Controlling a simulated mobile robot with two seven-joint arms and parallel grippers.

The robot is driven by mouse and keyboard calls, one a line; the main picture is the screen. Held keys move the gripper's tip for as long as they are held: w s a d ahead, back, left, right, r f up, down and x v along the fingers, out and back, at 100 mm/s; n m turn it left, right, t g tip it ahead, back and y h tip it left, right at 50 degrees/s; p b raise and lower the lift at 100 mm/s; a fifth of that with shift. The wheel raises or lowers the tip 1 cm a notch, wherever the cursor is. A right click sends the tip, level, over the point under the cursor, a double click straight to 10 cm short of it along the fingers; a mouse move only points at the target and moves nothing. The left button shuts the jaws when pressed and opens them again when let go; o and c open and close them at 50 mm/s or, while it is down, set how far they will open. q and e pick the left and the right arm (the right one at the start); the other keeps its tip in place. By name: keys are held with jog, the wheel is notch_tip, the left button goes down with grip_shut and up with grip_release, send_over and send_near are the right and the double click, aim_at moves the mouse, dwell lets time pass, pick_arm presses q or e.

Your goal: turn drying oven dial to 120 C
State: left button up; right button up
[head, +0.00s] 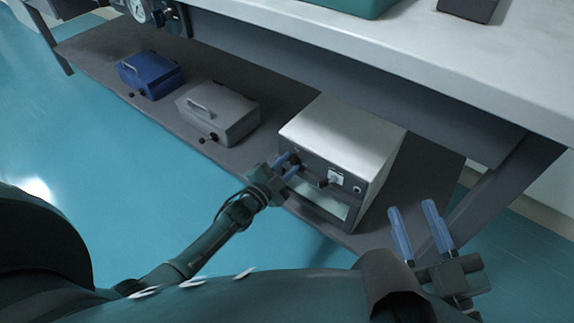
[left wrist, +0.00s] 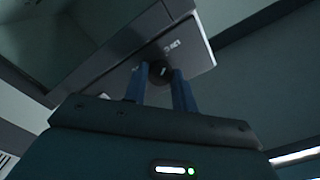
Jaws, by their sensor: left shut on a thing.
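The drying oven (head: 343,142) is a white box with a dark front panel and a window, standing on the lower shelf. Its dial (left wrist: 161,72) is a round black knob near the top of the front in the left wrist view. My left gripper (head: 288,166) is at the left part of the oven's front panel, shut on the dial. In the left wrist view its two blue fingers (left wrist: 160,88) sit on either side of the knob. The dial's setting is too small to read. My right gripper (head: 425,232) is open and empty, to the right of the oven's front.
A blue box (head: 150,72) and a grey box (head: 220,112) with handles stand on the lower shelf (head: 95,48) left of the oven. The white tabletop (head: 440,60) overhangs the shelf. A table leg stands right of the oven. The teal floor in front is clear.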

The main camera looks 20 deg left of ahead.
pick_arm(q)
jog(key=shift+m, duration=0.3)
pick_arm(e)
jog(key=shift+r, duration=0.1)
pick_arm(q)
jog(key=o, duration=1)
jog(key=shift+s+a, duration=0.2)
jog(key=shift+s, duration=0.3)
jog(key=p+v, duration=0.4)
jog(key=v, duration=0.8)
pick_arm(e)
jog(key=shift+s+d+n+h, duration=0.2)
jog(key=shift+d+n+h, duration=0.2)
jog(key=shift+h, duration=0.1)
